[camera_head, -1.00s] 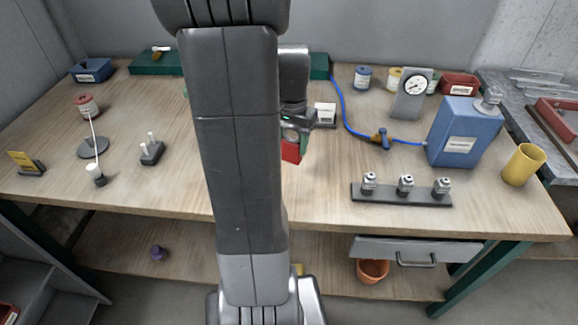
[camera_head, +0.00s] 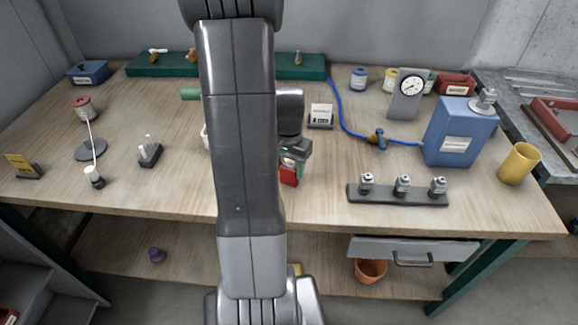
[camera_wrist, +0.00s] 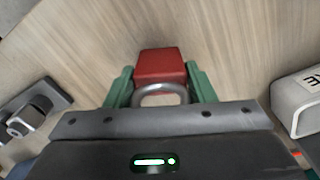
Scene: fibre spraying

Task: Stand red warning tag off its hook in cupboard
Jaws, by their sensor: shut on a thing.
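My gripper (camera_head: 291,163) is shut on a red block with a grey metal loop (camera_head: 289,177), which looks like a padlock. In the wrist view the red block (camera_wrist: 160,64) shows between the green fingers (camera_wrist: 158,84), with the loop on the near side and the wooden bench top beyond. I cannot tell whether the block touches the bench. I cannot make out a red warning tag on a hook. An open grey shelf unit (camera_head: 35,275) stands at the lower left; I cannot tell if it is the cupboard. A small red thing (camera_head: 8,313) shows in it.
The bench (camera_head: 330,210) carries a black rack with several fittings (camera_head: 398,196), a blue can (camera_head: 462,135), a yellow cup (camera_head: 518,164), a gauge (camera_head: 409,90) and a white label box (camera_head: 321,115). A yellow sign (camera_head: 22,165) stands at left. My arm hides the middle.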

